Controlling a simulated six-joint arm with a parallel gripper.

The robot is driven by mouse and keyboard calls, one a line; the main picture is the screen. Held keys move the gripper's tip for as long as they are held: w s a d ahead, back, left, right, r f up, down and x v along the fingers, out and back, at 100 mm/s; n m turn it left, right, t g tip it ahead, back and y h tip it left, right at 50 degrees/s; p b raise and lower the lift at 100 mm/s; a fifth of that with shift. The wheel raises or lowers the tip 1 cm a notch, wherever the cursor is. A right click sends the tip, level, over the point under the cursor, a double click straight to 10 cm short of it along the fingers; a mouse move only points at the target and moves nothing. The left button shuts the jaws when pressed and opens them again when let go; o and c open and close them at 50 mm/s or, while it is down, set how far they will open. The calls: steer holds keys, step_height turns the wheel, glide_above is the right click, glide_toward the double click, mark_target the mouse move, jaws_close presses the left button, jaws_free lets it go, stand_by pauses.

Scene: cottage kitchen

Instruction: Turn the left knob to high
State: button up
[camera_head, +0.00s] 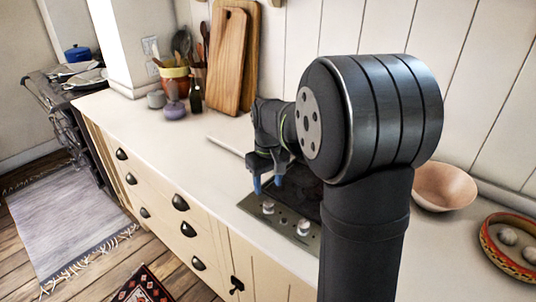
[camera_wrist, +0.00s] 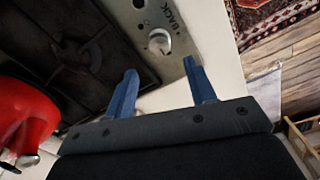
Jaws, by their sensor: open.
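The hob's steel control strip (camera_head: 284,223) lies along the front of the counter and carries two pale knobs. The left knob (camera_head: 268,207) sits just below my gripper (camera_head: 267,185), and the right knob (camera_head: 303,227) stands to its right. In the wrist view the left knob (camera_wrist: 158,42) shows ahead of the gap between my blue fingertips (camera_wrist: 162,84), apart from both. The word BACK is printed beside it. My gripper is open and empty. I cannot tell the knob's setting. My arm hides much of the hob.
A red pot (camera_wrist: 25,115) stands on the dark hob grate (camera_wrist: 75,50) in the wrist view. A pinkish bowl (camera_head: 444,186) and a patterned bowl (camera_head: 515,248) sit on the right. Cutting boards (camera_head: 228,62) lean at the back wall. The counter left of the hob is largely clear.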

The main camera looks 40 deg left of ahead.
mark_target(268, 201)
step_height(268, 201, up, 11)
steer(key=shift+f, duration=0.1)
stand_by(0.7)
step_height(268, 201, down, 17)
steer(key=shift+f, duration=0.2)
stand_by(0.4)
steer(key=shift+r, duration=0.1)
